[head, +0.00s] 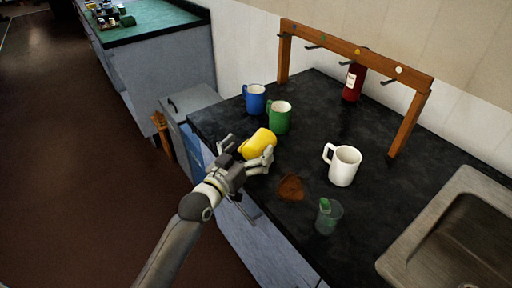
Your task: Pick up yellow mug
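The yellow mug (258,144) lies tilted on the dark counter near its left edge, with its handle towards the left. My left gripper (246,152) is at the mug, its fingers spread wide. One finger is left of the mug with a small gap, and the other is in front of the mug's right side, where I cannot tell if it touches. The gripper hides part of the mug's lower side. My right gripper does not show.
Behind stand a green mug (279,117) and a blue mug (255,99). A white mug (344,166), a brown patch (291,187) and a clear glass with something green (328,217) are to the right. A wooden hook rack (350,56), red bottle (353,82) and sink (452,232) also show.

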